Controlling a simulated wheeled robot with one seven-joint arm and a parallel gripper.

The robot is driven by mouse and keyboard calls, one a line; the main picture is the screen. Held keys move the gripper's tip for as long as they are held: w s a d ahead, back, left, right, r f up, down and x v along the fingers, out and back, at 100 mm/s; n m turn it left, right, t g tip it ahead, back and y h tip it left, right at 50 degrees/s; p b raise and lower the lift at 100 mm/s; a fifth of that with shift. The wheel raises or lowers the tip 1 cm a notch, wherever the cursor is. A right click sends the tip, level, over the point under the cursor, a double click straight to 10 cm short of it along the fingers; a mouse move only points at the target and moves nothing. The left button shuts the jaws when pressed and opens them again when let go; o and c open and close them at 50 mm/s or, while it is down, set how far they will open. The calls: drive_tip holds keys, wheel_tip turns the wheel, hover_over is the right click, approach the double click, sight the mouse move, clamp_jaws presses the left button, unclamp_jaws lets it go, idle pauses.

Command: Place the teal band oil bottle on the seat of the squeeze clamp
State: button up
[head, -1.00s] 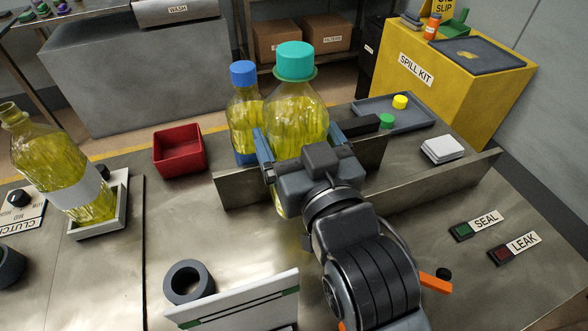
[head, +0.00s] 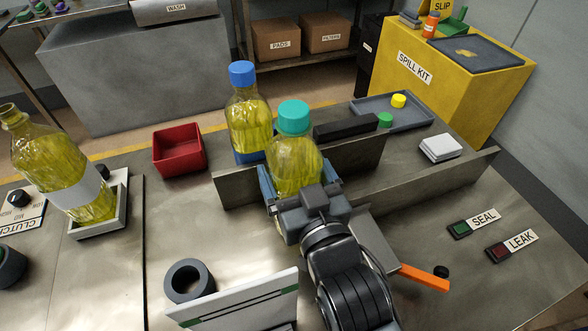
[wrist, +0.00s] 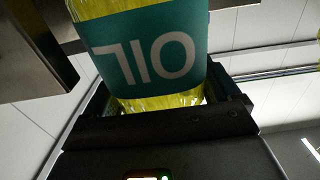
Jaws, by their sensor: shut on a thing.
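The teal band oil bottle (head: 296,165), with a teal cap and yellow oil, is upright in my gripper (head: 298,190) in the head view. Its teal OIL label (wrist: 150,45) fills the top of the wrist view. My gripper is shut on the bottle, with a finger on each side. The bottle's base is hidden by my gripper, so I cannot tell its height above the bench. A grey plate (head: 372,238) and an orange handle (head: 425,278) show right of my arm, likely the squeeze clamp; its seat is not clearly visible.
A metal divider (head: 236,186) stands behind the held bottle. A blue-capped oil bottle (head: 249,125) stands beyond it. A red bin (head: 178,150), a dark ring (head: 189,282) and a white panel (head: 240,300) are to the left. SEAL (head: 461,231) and LEAK (head: 498,253) buttons are at right.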

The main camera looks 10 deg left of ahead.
drive_tip(key=o, duration=1.7)
drive_tip(key=shift+f, duration=0.15)
